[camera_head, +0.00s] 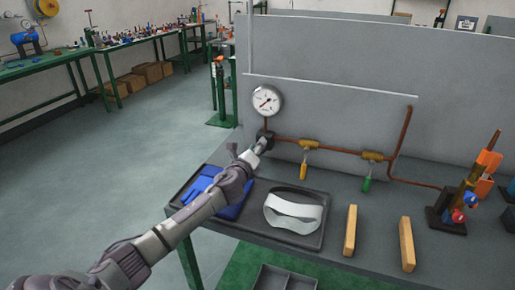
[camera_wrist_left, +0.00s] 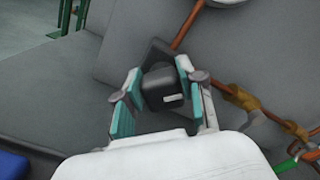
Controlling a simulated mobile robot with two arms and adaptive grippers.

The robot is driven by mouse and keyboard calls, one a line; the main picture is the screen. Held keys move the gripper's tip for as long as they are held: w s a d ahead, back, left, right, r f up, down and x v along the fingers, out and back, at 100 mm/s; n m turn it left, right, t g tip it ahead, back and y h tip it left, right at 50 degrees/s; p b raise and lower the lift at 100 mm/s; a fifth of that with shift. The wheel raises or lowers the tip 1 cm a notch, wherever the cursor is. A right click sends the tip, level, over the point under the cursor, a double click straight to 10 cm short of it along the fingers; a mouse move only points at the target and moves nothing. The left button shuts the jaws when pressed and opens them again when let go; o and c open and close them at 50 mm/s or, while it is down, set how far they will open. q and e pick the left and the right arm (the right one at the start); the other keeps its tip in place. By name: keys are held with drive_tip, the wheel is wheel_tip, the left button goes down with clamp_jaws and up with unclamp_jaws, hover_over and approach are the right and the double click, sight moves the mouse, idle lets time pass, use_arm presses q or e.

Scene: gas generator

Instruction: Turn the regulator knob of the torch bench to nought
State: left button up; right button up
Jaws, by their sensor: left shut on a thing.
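The black regulator knob (camera_wrist_left: 162,88) sits between the two teal-padded fingers of my left gripper (camera_wrist_left: 153,88), which is shut on it in the left wrist view. A pale mark shows on the knob's face. In the head view my left gripper (camera_head: 262,143) reaches the knob at the left end of the copper pipe (camera_head: 333,149), and the fingers mostly hide the knob there. The round white gauge (camera_head: 267,101) is on the panel above; its needle is too small to read surely. My right gripper is not in view.
A black tray (camera_head: 296,242) with blue gloves (camera_head: 212,187) and a white visor (camera_head: 293,209) lies below my arm. A yellow-handled valve (camera_head: 305,160) and a green-handled valve (camera_head: 369,172) hang right of the knob. Two wooden blocks (camera_head: 351,231) and a torch stand (camera_head: 464,200) are further right.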

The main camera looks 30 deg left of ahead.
use_arm(q)
drive_tip(key=n, duration=0.4)
drive_tip(key=shift+a+f+n, duration=0.15)
drive_tip(key=shift+f+n, duration=0.3)
drive_tip(key=shift+n, duration=2.15)
drive_tip(key=o, duration=1.2)
drive_tip(key=shift+s, duration=0.1)
drive_tip(key=shift+c, duration=0.2)
drive_tip(key=v, duration=1.2)
